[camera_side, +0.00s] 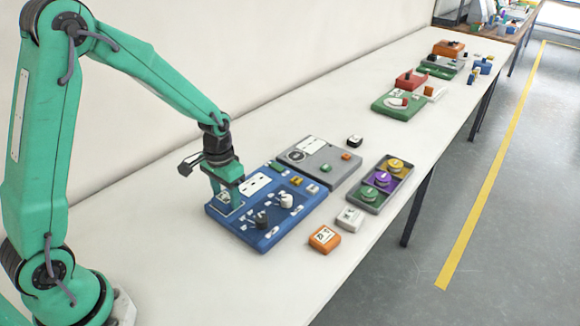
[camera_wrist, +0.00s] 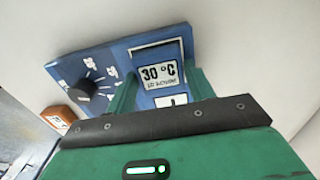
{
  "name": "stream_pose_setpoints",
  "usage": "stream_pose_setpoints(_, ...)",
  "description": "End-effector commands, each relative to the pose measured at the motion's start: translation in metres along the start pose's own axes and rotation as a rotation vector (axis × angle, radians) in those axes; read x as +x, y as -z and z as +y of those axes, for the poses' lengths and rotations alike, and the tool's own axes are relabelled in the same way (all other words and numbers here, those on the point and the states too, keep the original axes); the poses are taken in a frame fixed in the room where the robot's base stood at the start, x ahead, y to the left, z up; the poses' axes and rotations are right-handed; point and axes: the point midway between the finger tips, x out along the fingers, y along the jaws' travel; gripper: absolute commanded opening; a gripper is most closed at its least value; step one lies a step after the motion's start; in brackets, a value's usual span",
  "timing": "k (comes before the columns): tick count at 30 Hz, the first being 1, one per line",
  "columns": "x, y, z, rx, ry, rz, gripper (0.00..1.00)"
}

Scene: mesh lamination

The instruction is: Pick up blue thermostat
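In the side view, my gripper (camera_side: 226,184) points down at the left end of the blue board (camera_side: 274,237), where the thermostat (camera_side: 229,206) shows only in part. The fingers are one on each side of the thermostat. I cannot tell whether they touch it.
The blue board also carries black and white knobs and a white socket plate (camera_side: 255,183). A grey board (camera_side: 340,166) adjoins it behind. An orange block (camera_side: 324,238), a white block (camera_side: 350,219) and a tray of coloured round parts (camera_side: 372,207) lie to the right.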

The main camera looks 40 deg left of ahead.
Motion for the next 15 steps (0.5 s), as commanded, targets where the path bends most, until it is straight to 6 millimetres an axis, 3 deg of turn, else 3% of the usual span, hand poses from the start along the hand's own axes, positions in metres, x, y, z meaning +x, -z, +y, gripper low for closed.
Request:
stream_pose_setpoints(1, -0.0001, 0.0, 0.0, 0.0, 0.0, 0.0, 0.43)
stream_pose_setpoints(3, -0.0001, 0.0001, 0.0, 0.0, 0.0, 0.0, 0.29)
stream_pose_setpoints(5, -0.0003, 0.0002, 0.0, 0.0, 0.0, 0.001, 0.22)
stream_pose_setpoints(15, -0.0032, 0.0004, 0.0, 0.0, 0.0, 0.001, 0.22)
